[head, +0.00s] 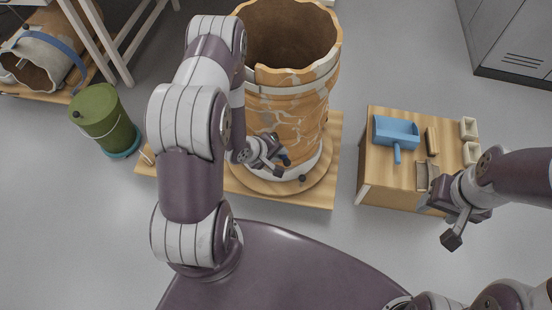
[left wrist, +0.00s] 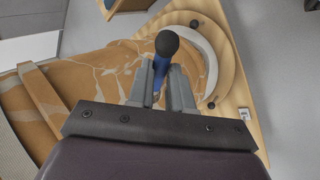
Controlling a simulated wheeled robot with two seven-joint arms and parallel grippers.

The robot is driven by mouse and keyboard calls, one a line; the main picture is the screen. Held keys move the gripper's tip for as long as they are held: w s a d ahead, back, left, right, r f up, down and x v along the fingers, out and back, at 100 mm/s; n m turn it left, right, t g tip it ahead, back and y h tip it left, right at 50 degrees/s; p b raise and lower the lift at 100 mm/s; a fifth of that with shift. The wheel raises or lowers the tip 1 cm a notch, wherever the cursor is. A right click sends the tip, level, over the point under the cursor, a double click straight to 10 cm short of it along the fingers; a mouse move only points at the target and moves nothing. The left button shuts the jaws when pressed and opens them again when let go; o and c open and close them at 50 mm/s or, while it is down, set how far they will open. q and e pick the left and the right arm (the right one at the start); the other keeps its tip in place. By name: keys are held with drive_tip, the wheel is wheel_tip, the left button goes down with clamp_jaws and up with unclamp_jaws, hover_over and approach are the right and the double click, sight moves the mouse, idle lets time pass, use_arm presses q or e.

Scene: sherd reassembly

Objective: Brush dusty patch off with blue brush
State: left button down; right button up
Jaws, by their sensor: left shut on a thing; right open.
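The large orange-brown vessel (head: 290,115) stands on a round turntable, with pale branching seams on its wall; it also shows in the left wrist view (left wrist: 95,70). My left gripper (head: 272,153) is low in front of the vessel's wall. It is shut on the blue brush (left wrist: 160,75), whose blue handle sits between the fingers (left wrist: 160,90) and whose dark round end (left wrist: 167,43) points away from my wrist. I cannot tell whether the brush touches the wall. I cannot pick out the dusty patch from the pale marks. My right gripper (head: 440,212) is open and empty near the small table.
The small wooden table (head: 378,185) holds a blue dustpan (head: 396,133), a brown block (head: 432,141) and small pale cups (head: 468,127). A green bucket (head: 102,115) stands left of the vessel's wooden base (head: 315,195). Another vessel (head: 40,58) lies on a rack. A grey cabinet (head: 510,40) stands back right.

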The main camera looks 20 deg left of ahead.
use_arm(q)
drive_tip(key=shift+w+a, duration=0.15)
drive_tip(key=shift+w, duration=0.7)
idle(0.6)
wheel_tip(320, 180, up, 11)
drive_tip(key=a+p, duration=0.2)
drive_tip(key=p, duration=1.3)
drive_tip(key=shift+s+p, duration=0.3)
drive_tip(key=shift+p, duration=0.05)
idle(2.2)
drive_tip(key=shift+f, duration=0.15)
drive_tip(key=shift+s, duration=0.1)
drive_tip(key=shift+s+d+p, duration=0.2)
drive_tip(key=shift+s, duration=0.75)
drive_tip(key=shift+s+d+p, duration=0.15)
drive_tip(key=shift+s+d, duration=0.1)
drive_tip(key=shift+s, duration=0.7)
drive_tip(key=shift+s+d+p, duration=0.2)
drive_tip(key=shift+s, duration=0.75)
